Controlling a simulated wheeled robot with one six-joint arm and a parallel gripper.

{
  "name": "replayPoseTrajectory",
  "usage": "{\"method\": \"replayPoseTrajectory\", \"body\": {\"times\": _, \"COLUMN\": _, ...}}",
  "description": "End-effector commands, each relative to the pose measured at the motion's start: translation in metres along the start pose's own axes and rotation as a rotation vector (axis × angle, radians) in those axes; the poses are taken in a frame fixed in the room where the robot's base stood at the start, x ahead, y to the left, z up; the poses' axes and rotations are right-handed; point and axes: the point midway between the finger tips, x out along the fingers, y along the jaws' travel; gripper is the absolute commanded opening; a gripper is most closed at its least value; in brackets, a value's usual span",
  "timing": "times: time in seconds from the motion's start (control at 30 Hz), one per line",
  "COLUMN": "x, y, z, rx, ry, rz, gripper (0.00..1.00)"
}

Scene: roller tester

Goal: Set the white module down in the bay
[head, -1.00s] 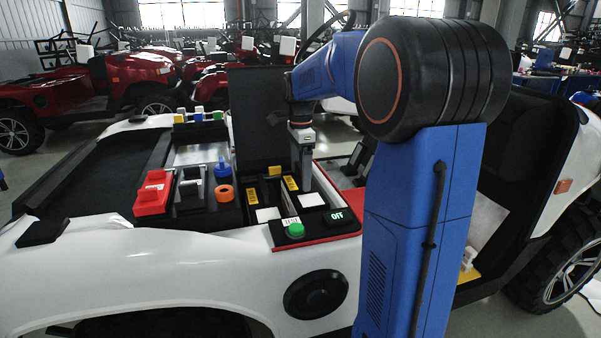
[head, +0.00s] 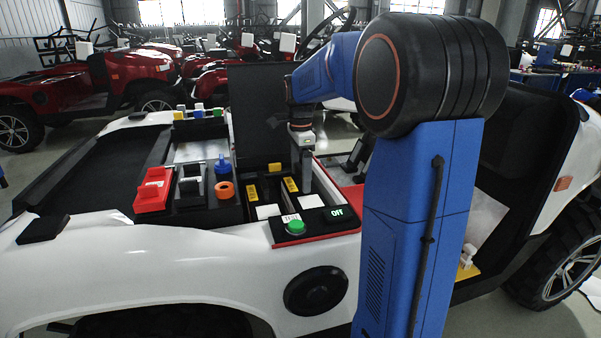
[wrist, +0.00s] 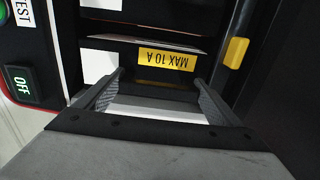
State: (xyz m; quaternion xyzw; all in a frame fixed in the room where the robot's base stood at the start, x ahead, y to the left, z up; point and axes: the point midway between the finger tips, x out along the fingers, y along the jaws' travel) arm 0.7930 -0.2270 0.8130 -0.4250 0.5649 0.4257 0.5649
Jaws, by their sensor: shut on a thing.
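My gripper (wrist: 160,85) is shut on the white module (wrist: 155,111), which shows as a white strip between the fingers in the wrist view. In the head view my gripper (head: 306,182) points down over the right-hand bay of a black panel. A yellow "MAX 10 A" label (wrist: 167,60) lies on the bay's edge, just ahead of the fingers; it also shows in the head view (head: 291,185). A white square (head: 311,201) shows at the fingertips; whether it is the module or the bay's floor I cannot tell. The module's underside and its contact with the bay are hidden.
A green TEST button (head: 295,227) and a lit OFF display (head: 337,212) sit at the panel's front. A yellow tab (wrist: 236,52) stands near the bay. To the left are another white square (head: 267,211), an orange ring (head: 224,190) and a red block (head: 153,190).

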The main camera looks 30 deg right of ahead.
Motion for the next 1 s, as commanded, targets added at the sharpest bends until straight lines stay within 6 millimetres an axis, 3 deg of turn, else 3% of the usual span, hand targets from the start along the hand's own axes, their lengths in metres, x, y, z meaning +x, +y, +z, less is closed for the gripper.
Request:
{"method": "replayPoseTrajectory", "body": {"times": 0.5, "x": 0.009, "y": 0.000, "z": 0.000, "rx": 0.000, "ry": 0.000, "rz": -0.003, "gripper": 0.26}}
{"method": "replayPoseTrajectory", "body": {"times": 0.53, "x": 0.009, "y": 0.000, "z": 0.000, "rx": 0.000, "ry": 0.000, "rz": -0.003, "gripper": 0.93}}
{"method": "replayPoseTrajectory", "body": {"times": 0.57, "x": 0.009, "y": 0.000, "z": 0.000, "rx": 0.000, "ry": 0.000, "rz": -0.003, "gripper": 1.00}}
{"method": "replayPoseTrajectory", "body": {"times": 0.83, "x": 0.009, "y": 0.000, "z": 0.000, "rx": 0.000, "ry": 0.000, "rz": 0.000, "gripper": 1.00}}
{"method": "replayPoseTrajectory", "body": {"times": 1.0, "x": -0.006, "y": 0.000, "z": 0.000, "rx": 0.000, "ry": 0.000, "rz": -0.001, "gripper": 1.00}}
